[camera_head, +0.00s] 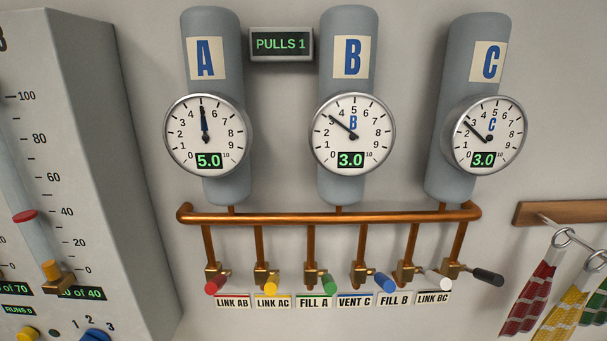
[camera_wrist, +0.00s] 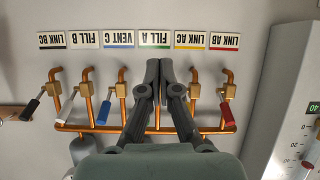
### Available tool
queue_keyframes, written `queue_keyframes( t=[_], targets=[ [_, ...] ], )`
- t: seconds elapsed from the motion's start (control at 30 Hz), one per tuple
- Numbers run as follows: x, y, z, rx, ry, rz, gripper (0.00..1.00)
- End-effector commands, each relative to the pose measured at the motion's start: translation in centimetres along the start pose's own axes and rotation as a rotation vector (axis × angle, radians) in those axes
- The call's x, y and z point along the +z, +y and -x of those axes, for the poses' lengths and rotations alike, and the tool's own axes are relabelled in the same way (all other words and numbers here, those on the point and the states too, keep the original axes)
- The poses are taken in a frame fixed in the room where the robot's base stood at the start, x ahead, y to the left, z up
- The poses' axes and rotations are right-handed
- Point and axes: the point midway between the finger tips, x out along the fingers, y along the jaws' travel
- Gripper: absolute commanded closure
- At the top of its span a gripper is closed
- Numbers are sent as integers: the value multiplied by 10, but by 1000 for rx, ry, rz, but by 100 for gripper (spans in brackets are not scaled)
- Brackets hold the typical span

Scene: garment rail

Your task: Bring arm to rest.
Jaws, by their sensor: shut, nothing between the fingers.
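My gripper (camera_wrist: 160,65) shows in the wrist view, with its two dark fingers together and nothing between them. It is in front of the pipework below the FILL A label (camera_wrist: 155,40) and hides the green lever there. Whether it touches anything I cannot tell. My gripper does not show in the head view. There the green FILL A lever (camera_head: 327,284) stands between the yellow LINK AC lever (camera_head: 267,284) and the blue VENT C lever (camera_head: 385,281).
Tank gauges read A (camera_head: 207,133) 5.0, B (camera_head: 352,133) 3.0 and C (camera_head: 484,134) 3.0. The counter (camera_head: 281,44) reads PULLS 1. A copper manifold (camera_head: 330,218) spans the wall. A grey cabinet (camera_head: 75,120) stands left; a rack (camera_head: 560,212) with hanging colored strips is at right.

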Motion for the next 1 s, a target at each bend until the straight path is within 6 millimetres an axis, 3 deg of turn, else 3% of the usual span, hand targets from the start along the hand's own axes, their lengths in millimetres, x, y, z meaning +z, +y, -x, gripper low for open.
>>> queue_keyframes(
  t=[0.07, 0.1, 0.37, 0.6, 0.7, 0.83, 1.0],
  targets=[
    [16, -27, 15, -7, -40, -55, 100],
    [-9, -20, 24, 2, -35, -59, 100],
    [-79, -13, 54, 6, -34, -60, 100],
    [-172, -7, 96, 8, -34, -63, 100],
    [-203, -5, 110, 8, -34, -64, 100],
    [-220, -4, 118, 9, -35, -65, 100],
    [-218, -4, 117, 9, -34, -65, 100]
  ],
)
